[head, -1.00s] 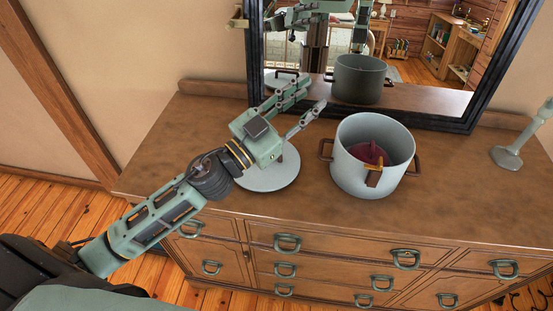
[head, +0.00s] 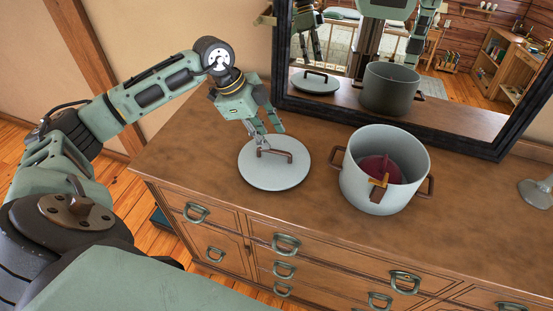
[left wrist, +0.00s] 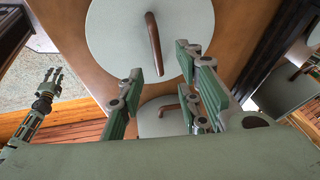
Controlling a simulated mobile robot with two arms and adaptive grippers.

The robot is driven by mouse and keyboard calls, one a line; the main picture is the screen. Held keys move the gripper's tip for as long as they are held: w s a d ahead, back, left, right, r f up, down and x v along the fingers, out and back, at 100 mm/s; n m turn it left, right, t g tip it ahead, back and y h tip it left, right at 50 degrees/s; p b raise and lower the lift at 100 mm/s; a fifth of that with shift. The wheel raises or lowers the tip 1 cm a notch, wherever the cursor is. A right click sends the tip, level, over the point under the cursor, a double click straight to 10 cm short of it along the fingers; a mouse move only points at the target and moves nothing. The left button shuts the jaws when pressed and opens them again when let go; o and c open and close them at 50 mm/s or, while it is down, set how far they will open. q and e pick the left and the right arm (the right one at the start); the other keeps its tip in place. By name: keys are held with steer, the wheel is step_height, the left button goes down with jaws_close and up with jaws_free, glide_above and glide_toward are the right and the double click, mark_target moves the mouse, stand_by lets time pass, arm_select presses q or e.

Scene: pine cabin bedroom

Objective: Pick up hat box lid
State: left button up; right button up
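The hat box lid (head: 274,172) is a round pale grey disc with a brown bar handle (head: 276,155). It lies flat on the dresser, left of the hat box (head: 382,196), a pale open round box with brown side handles. My left gripper (head: 266,135) points down just above the lid's back part, near the handle. In the left wrist view its fingers are apart, with the lid (left wrist: 115,35) beyond them and nothing held. Contact with the handle cannot be told. My right gripper (left wrist: 48,88) shows small at the left there, its fingers apart and empty.
The brown wooden dresser (head: 310,230) has a dark-framed mirror (head: 455,125) standing at its back. A dark red item (head: 378,168) sits inside the hat box. A grey-green stand (head: 535,193) is at the right. Dresser top around the lid is mostly clear.

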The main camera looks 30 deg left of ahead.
mark_target(273, 150)
arm_select(q)
steer(key=p+x, duration=0.1)
steer(key=x, duration=0.2)
steer(key=p+x, duration=0.1)
steer(key=x, duration=0.1)
steer(key=shift+s+a+f+p, duration=0.2)
steer(key=shift+f+p, duration=0.1)
steer(key=shift+f, duration=0.05)
steer(key=shift+w+f, duration=0.1)
steer(key=shift+f, duration=0.2)
steer(key=shift+c, duration=0.5)
jaws_close()
